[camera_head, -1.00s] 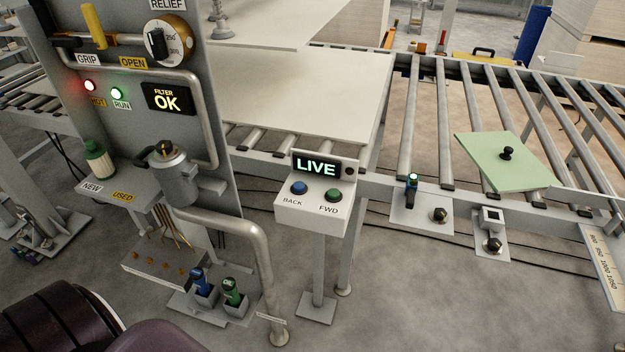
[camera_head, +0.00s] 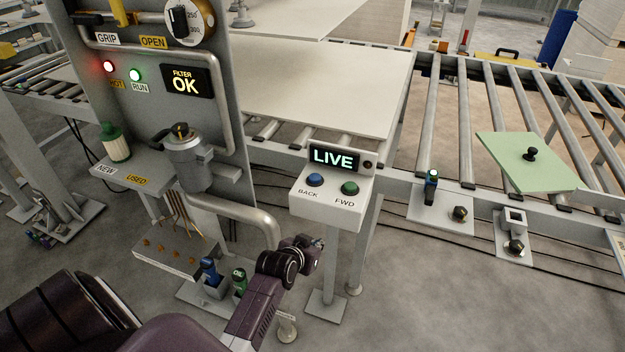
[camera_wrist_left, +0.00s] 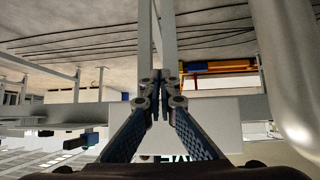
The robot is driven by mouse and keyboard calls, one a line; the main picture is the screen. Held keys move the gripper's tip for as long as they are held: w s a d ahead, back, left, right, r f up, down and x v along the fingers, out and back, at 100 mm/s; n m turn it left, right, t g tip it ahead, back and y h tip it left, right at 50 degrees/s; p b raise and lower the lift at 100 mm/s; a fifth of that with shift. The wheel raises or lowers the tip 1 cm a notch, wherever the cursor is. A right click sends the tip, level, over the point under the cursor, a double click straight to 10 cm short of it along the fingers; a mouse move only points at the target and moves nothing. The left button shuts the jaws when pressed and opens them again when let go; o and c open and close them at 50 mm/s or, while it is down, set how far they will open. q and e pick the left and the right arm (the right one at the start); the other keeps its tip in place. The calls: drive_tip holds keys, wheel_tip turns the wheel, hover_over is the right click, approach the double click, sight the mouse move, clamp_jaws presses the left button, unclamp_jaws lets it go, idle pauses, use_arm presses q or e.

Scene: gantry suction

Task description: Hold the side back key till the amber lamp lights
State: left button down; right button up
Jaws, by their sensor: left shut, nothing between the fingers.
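The control box (camera_head: 325,205) stands on a post in the middle of the head view. It bears a blue BACK key (camera_head: 315,180), a green FWD key (camera_head: 350,188), a display (camera_head: 333,157) reading LIVE and a small dark, unlit lamp (camera_head: 368,164) beside it. My left gripper (camera_head: 319,243) is below and in front of the box, apart from the keys. In the left wrist view its fingers (camera_wrist_left: 160,80) are shut and empty, with part of the pale box (camera_wrist_left: 215,125) behind them. My right gripper is out of view.
A grey panel (camera_head: 225,110) with pipes and a FILTER OK display (camera_head: 186,81) stands to the left. Blue and green bottles (camera_head: 210,270) sit low beside my left arm. A roller conveyor (camera_head: 465,120) with a green plate (camera_head: 525,165) lies right. Floor front right is clear.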

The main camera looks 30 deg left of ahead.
use_arm(q)
drive_tip(key=a+r, duration=0.1)
drive_tip(key=r, duration=0.3)
drive_tip(key=w+a+r+t, duration=0.1)
drive_tip(key=a+r, duration=0.1)
drive_tip(key=r, duration=0.2)
drive_tip(key=w+a+r+t+y, duration=0.1)
drive_tip(key=r, duration=0.3)
drive_tip(key=shift+w+a+r+n+b, duration=0.15)
drive_tip(key=shift+w+r+n+b, duration=0.1)
drive_tip(key=shift+n+b, duration=0.15)
wheel_tip(320, 180, up, 9)
drive_tip(key=a+t+y, duration=0.1)
drive_tip(key=a, duration=0.1)
drive_tip(key=shift+s+a, duration=0.35)
drive_tip(key=shift+a, duration=0.05)
drive_tip(key=shift+w+f, duration=0.1)
hover_over(315, 178)
drive_tip(key=s, duration=0.1)
wheel_tip(315, 178, down, 3)
drive_tip(key=shift+s+f, duration=0.1)
drive_tip(key=shift+s, duration=0.05)
wheel_tip(315, 178, down, 3)
drive_tip(key=shift+f+p, duration=0.1)
drive_tip(key=shift+p, duration=0.2)
drive_tip(key=shift+f, duration=0.45)
